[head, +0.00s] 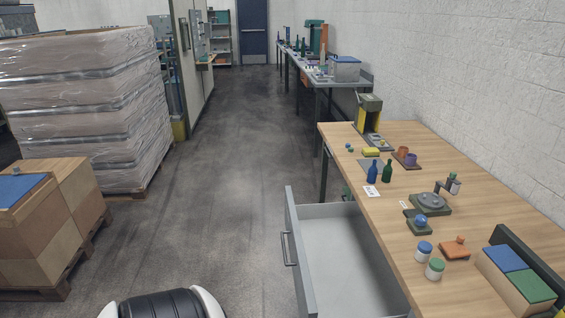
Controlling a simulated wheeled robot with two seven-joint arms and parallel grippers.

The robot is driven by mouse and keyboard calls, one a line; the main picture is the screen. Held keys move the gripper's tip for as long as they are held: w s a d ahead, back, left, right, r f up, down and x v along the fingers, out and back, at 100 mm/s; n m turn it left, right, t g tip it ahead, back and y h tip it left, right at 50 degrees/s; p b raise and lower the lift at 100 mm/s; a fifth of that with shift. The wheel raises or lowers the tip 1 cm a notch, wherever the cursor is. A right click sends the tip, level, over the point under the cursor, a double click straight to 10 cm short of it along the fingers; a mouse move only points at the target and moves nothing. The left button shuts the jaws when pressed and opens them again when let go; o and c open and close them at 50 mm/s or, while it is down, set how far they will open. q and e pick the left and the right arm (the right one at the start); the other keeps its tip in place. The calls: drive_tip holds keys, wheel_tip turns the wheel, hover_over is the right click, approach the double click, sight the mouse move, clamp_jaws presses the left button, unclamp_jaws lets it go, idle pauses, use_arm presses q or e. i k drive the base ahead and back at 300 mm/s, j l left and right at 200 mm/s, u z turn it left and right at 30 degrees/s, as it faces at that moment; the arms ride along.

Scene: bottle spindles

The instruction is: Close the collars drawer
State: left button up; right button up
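A grey drawer (342,238) is pulled out from under the near wooden workbench (400,220), on its left side. Its front panel (297,262) faces left and carries a bar handle (288,249). The part of the drawer's inside that shows looks empty. I cannot read any label that names it as the collars drawer. Neither of my grippers shows in the head view.
The bench holds bottles (372,173), jars (424,251), a round turntable device (430,202) and a box with blue and green lids (519,273). Wrapped pallets (85,105) and cartons (45,215) stand left. The floor (220,200) between is clear.

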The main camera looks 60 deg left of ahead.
sight(340, 270)
drive_tip(key=k+j+u, duration=0.2)
drive_tip(key=u, duration=1.45)
